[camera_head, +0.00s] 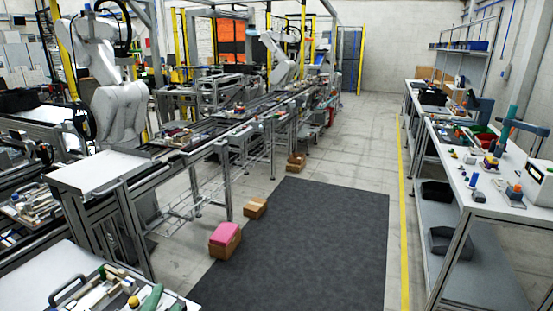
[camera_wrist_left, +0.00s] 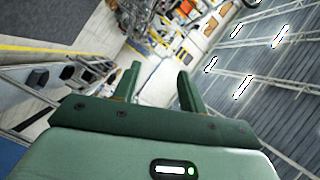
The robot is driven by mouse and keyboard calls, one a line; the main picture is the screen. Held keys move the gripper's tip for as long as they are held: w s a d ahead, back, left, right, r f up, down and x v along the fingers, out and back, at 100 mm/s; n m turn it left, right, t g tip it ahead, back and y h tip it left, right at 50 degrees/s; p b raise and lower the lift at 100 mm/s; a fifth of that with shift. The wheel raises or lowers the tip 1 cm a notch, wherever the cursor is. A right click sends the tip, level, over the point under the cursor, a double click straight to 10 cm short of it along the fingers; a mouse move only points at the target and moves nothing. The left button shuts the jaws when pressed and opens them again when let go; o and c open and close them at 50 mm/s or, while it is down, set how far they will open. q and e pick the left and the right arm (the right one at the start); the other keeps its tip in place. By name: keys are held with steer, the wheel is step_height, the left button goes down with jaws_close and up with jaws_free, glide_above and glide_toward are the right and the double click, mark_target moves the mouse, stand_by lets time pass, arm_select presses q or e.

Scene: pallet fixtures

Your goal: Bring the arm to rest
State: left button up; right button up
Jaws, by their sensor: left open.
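My left gripper (camera_wrist_left: 159,70) shows in the left wrist view as a green body with two upright fingers. The fingers stand apart, with nothing between them. The wrist view is tilted, with floor and a yellow line on the left and ceiling lights on the right. In the head view, a green shape stands at the bottom left edge; I cannot tell whether it is part of my gripper. My right gripper is in neither view.
A workbench (camera_head: 496,206) with tools stands on the right. A conveyor line with a white table end (camera_head: 95,172) runs along the left. A pink-topped box (camera_head: 225,240) and a cardboard box (camera_head: 255,207) lie by the dark mat (camera_head: 305,245), which is clear.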

arm_select(q)
steer(key=s+a+f+n+g+y, duration=0.45)
steer(key=s+a+f+g, duration=0.5)
steer(key=s+f, duration=0.4)
steer(key=s+d+f+g+h, duration=0.1)
steer(key=s+d+f, duration=0.15)
steer(key=f, duration=0.65)
steer(key=s+d+f+n+g+h+b, duration=0.1)
steer(key=s+f+g+h, duration=0.15)
steer(key=f, duration=0.75)
steer(key=s+d+f, duration=0.1)
steer(key=s+f, duration=0.2)
steer(key=f, duration=0.6)
steer(key=s+f+n+g+h+b, duration=0.1)
steer(key=s+f+n+g, duration=0.1)
steer(key=s+f, duration=1.2)
steer(key=s+g, duration=0.1)
steer(key=s, duration=0.1)
steer(key=shift+s+f+n+h, duration=0.35)
steer(key=shift+s+h, duration=0.05)
steer(key=shift+d, duration=0.1)
